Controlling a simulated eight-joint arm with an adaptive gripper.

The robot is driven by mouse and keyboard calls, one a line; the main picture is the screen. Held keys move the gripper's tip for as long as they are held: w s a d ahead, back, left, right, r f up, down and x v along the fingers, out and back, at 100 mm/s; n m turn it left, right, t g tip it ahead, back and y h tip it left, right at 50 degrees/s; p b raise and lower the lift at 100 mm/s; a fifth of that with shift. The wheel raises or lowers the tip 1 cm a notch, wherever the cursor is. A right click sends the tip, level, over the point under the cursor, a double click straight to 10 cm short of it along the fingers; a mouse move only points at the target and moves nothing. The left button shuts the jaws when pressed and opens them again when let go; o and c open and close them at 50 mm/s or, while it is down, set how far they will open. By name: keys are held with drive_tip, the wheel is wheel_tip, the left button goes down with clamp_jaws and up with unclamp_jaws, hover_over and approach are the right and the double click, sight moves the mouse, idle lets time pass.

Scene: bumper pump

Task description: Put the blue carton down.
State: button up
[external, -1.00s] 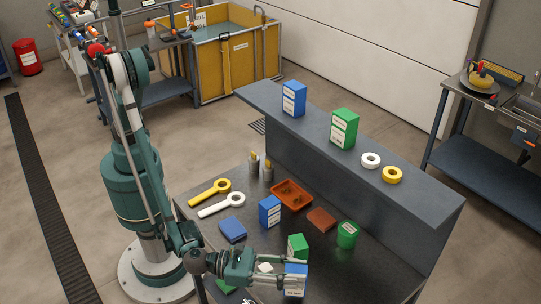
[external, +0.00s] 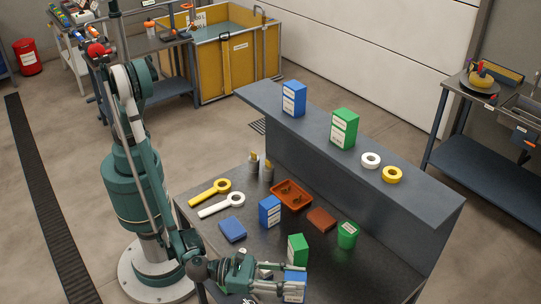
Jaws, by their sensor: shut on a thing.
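My gripper (external: 298,282) is at the front of the dark workbench, near the bottom of the picture. It is shut on a blue carton (external: 294,295) with a white label. The fingers cover part of the carton, which looks upright. I cannot tell whether its base touches the bench top. Another blue carton (external: 270,212) stands mid-bench, and a third blue carton (external: 293,98) stands on the raised shelf.
A green carton (external: 298,249) stands just behind my gripper. A green canister (external: 347,235), brown block (external: 321,219), orange tray (external: 291,195), blue block (external: 232,229) and two ring-ended tools, white (external: 221,205) and yellow (external: 209,190), are farther back. The bench's right front (external: 365,285) is clear.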

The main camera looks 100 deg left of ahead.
drive_tip(key=o, duration=1)
drive_tip(key=shift+c, duration=0.2)
drive_tip(key=shift+r, duration=0.2)
drive_tip(key=s+p, duration=0.1)
drive_tip(key=s, duration=1.1)
drive_tip(key=shift+p, duration=0.3)
